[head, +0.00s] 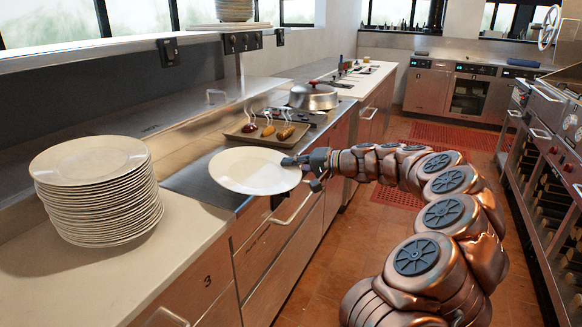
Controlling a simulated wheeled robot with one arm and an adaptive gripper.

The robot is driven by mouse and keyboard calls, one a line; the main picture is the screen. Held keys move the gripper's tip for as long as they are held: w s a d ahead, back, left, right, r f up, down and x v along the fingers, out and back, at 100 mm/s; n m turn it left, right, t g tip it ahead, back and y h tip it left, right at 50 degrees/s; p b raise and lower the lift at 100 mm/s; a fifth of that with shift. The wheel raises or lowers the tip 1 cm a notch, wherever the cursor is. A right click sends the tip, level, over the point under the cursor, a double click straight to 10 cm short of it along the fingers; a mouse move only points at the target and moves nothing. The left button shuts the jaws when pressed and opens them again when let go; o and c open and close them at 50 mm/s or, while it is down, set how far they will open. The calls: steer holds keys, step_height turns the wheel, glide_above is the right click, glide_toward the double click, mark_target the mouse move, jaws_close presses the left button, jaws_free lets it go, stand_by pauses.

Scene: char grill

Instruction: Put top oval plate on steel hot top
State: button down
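A white oval plate (250,172) is at the front edge of the steel hot top (188,184), with its near right part reaching out past that edge. My gripper (298,163) is at the plate's right rim and appears shut on it. The fingertips are small and partly hidden by the rim. I cannot tell whether the plate touches the steel or is held just above it. A tall stack of similar white oval plates (100,205) stands on the pale counter at the left.
A tray (240,131) with several steaming food items lies just behind the plate. A lidded pan (313,96) stands farther back. Cabinet handles (291,207) stick out below the counter edge. An oven range (540,140) lines the right side; the floor aisle between is clear.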

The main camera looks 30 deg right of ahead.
steer(key=w+d+f, duration=0.3)
steer(key=w+f, duration=0.1)
steer(key=shift+w+p, duration=0.25)
steer(key=shift+p, duration=0.2)
stand_by(0.4)
steer(key=c, duration=1.3)
jaws_free()
steer(key=shift+f, duration=0.1)
